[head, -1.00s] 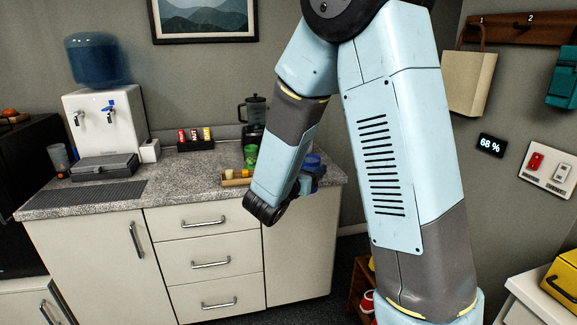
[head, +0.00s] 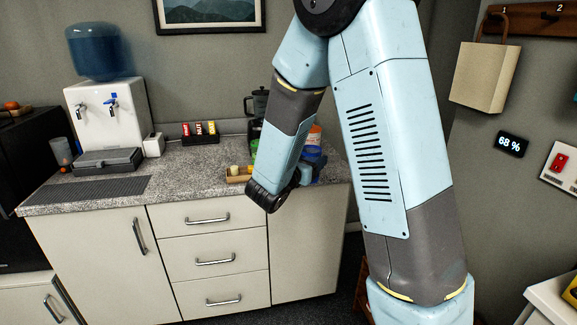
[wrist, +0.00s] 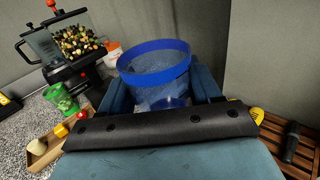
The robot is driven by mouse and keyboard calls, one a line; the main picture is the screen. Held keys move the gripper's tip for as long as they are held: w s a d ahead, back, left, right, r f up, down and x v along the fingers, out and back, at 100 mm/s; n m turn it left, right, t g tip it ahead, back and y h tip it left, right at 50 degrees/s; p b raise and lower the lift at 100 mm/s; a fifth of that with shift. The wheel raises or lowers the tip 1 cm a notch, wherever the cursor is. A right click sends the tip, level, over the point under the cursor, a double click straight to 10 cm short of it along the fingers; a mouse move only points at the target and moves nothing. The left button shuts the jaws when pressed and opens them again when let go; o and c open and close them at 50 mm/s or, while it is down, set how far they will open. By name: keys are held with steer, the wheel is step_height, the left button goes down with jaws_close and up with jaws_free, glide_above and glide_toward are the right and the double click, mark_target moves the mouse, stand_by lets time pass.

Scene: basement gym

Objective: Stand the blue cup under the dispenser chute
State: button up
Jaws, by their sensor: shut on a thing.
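The translucent blue cup (wrist: 152,68) with a solid blue rim sits between the two fingers of my gripper (wrist: 162,88) in the wrist view, held roughly upright. In the head view the cup (head: 313,153) shows just behind my gripper (head: 306,172), at the counter's right end. Its base is hidden, so I cannot tell its height above the counter. A dark dispenser with a clear hopper of mixed pieces (wrist: 78,40) stands left of the cup, apart from it. In the head view my arm hides most of this dispenser (head: 260,102). Its chute is not clear.
A green cup (wrist: 65,98) and a wooden tray (wrist: 45,148) with small items lie left of my gripper. An orange-and-white bottle (head: 315,134) stands behind the blue cup. A water cooler (head: 108,112) and snack box (head: 201,138) stand farther left.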

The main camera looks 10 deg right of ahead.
steer(key=w+d+f, duration=0.2)
steer(key=w+f, duration=0.8)
steer(key=w, duration=2.3)
steer(key=shift+a+f, duration=0.2)
steer(key=shift+f, duration=0.05)
steer(key=shift+w+f, duration=0.15)
steer(key=shift+f, duration=0.15)
steer(key=shift+a, duration=0.1)
steer(key=o, duration=1.1)
steer(key=shift+o, duration=0.2)
